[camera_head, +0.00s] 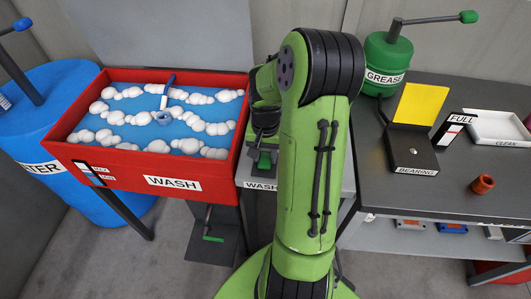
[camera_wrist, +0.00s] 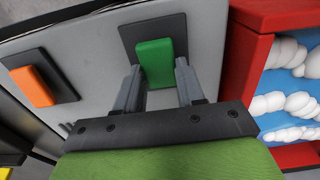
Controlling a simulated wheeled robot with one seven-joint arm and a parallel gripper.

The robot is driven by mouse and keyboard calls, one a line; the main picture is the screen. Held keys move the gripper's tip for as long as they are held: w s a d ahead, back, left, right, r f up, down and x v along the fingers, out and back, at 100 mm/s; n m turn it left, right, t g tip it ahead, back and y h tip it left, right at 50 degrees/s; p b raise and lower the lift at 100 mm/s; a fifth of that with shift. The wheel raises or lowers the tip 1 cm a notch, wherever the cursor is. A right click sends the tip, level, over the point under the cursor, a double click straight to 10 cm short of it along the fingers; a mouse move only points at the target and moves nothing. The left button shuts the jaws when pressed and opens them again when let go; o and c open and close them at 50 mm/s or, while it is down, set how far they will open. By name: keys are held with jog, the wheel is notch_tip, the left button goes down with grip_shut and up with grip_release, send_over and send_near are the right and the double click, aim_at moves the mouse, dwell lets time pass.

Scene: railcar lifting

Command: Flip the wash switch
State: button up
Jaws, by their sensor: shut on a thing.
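The wash switch (camera_wrist: 154,60) is a green rocker on a dark plate, fixed to the grey panel. It also shows in the head view as a small green patch (camera_head: 264,160) above a WASH label (camera_head: 260,186), partly hidden by my arm. My gripper (camera_wrist: 158,76) has one finger on each side of the green rocker and is shut on it. The fingertips are close to the panel. From these frames I cannot tell which way the rocker is tilted.
The red wash tub (camera_head: 225,135) with foamy blue water stands just left of the switch. An orange switch (camera_wrist: 33,86) sits on the same panel. At right, a dark workbench (camera_head: 420,190) holds the bearing box (camera_head: 412,152) and a copper-coloured ring (camera_head: 483,184).

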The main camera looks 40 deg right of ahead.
jog(key=h+b, duration=0.1)
jog(key=b, duration=0.1)
jog(key=t+h+b, duration=0.1)
jog(key=b, duration=0.1)
jog(key=shift+s+a+f, duration=0.1)
jog(key=shift+a+f, duration=0.1)
jog(key=shift+f, duration=0.05)
jog(key=shift+s+a+r+t+h+b, duration=0.15)
jog(key=shift+r+t+h+b, duration=0.15)
jog(key=shift+t+h+b, duration=0.5)
jog(key=shift+y, duration=0.3)
jog(key=o, duration=1)
jog(key=shift+o, duration=0.2)
jog(key=p+v, duration=0.5)
jog(key=v, duration=1)
jog(key=shift+r, duration=0.45)
jog(key=shift+a, duration=0.1)
